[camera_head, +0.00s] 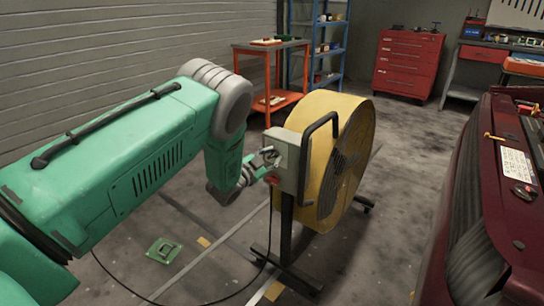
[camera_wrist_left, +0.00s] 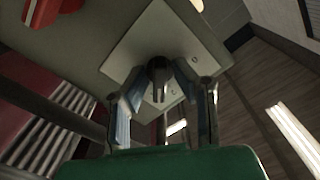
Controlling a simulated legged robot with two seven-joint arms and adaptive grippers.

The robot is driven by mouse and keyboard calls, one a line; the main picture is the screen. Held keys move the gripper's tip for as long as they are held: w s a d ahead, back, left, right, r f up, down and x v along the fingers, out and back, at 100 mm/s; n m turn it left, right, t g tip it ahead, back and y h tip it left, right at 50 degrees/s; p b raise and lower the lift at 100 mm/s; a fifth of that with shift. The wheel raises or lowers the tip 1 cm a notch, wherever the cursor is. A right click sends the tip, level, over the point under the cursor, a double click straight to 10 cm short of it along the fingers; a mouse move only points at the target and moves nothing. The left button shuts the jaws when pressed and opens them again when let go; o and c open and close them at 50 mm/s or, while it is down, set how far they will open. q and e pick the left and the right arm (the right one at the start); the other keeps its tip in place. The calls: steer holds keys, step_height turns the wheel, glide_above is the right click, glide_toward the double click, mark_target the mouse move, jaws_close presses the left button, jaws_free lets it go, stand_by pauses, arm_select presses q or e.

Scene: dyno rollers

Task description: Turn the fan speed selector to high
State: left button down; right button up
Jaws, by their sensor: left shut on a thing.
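The yellow drum fan (camera_head: 345,150) stands on a dark wheeled stand in the middle of the head view. A grey control box (camera_head: 288,160) is mounted on its near side. My left gripper (camera_head: 268,158) is at the face of this box. In the left wrist view my left gripper (camera_wrist_left: 163,92) has its two fingers on either side of a dark selector knob (camera_wrist_left: 158,68), shut on it. The knob sits on a light square plate (camera_wrist_left: 185,45) on the box. The knob's setting marks cannot be read. My right gripper is not in view.
A dark red car (camera_head: 480,210) with its hood open fills the right side. An orange cart (camera_head: 270,95), blue shelf (camera_head: 325,45) and red tool cabinet (camera_head: 408,62) stand at the back. A green plate (camera_head: 163,250) lies on the floor. A black cable runs along the floor.

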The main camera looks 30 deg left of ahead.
arm_select(q)
steer(key=m, duration=0.2)
steer(key=f+m, duration=0.1)
steer(key=m, duration=0.2)
steer(key=shift+s, duration=0.15)
stand_by(0.3)
steer(key=shift+d, duration=0.1)
steer(key=c, duration=1.6)
jaws_free()
steer(key=shift+r, duration=0.15)
steer(key=shift+r, duration=0.15)
steer(key=s+a, duration=0.1)
steer(key=s, duration=1)
steer(key=shift+s, duration=0.3)
